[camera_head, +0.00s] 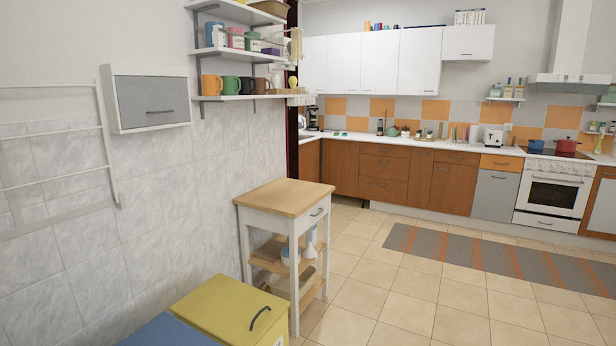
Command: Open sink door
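A row of brown wooden lower cabinets stands along the far wall under a white countertop (400,143). One brown door (452,188) sits below a narrow front, left of the grey-fronted unit (495,195). Another, narrower brown door (420,178) is to its left. All these fronts look shut. The sink basin does not show clearly from here, so I cannot tell which door is the sink door. My gripper is not in view.
A wooden-topped cart (285,193) stands near the left wall. A yellow lidded bin (225,309) and a blue one (168,332) are in the near foreground. A striped rug (490,257) lies before the cabinets. Tiled floor (400,295) is clear. A white oven (552,192) is at right.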

